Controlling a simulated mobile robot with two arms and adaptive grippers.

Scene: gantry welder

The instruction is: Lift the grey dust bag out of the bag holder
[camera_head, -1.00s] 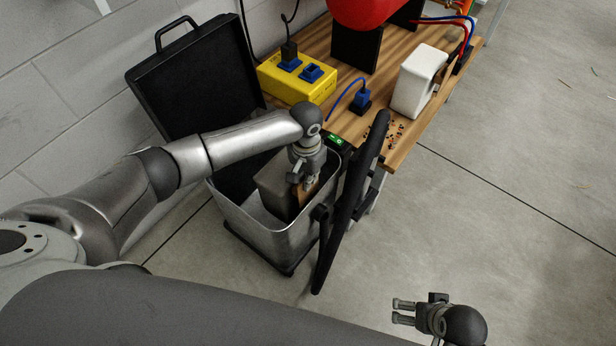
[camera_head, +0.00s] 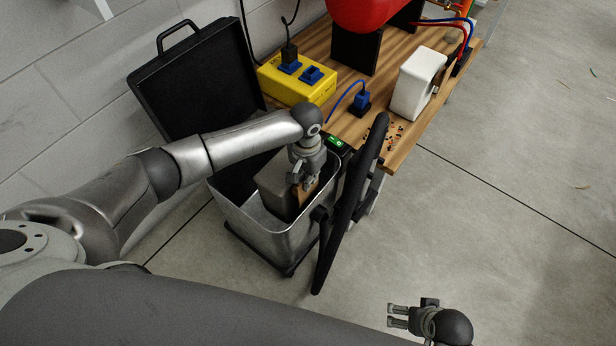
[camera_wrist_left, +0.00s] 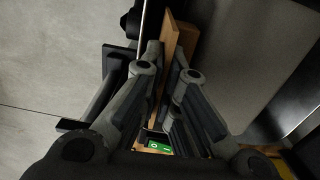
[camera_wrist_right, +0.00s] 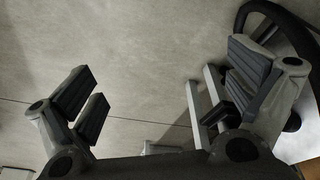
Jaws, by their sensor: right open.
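The grey dust bag (camera_head: 275,183) stands inside an open metal bin, the bag holder (camera_head: 262,238). A brown board (camera_head: 306,190) is on the bag's right face, and it also shows in the left wrist view (camera_wrist_left: 172,40). My left gripper (camera_head: 303,187) reaches down into the holder. Its fingers (camera_wrist_left: 166,62) are drawn close together with the board between them. The bag's lower part is hidden by the holder wall. My right gripper (camera_head: 397,316) is open and empty over the floor at the lower right.
A black handwheel (camera_head: 350,205) stands close to the holder's right side. The black lid (camera_head: 195,85) is open behind it. A wooden bench (camera_head: 400,150) carries a yellow socket box (camera_head: 297,80) and a white box (camera_head: 415,83).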

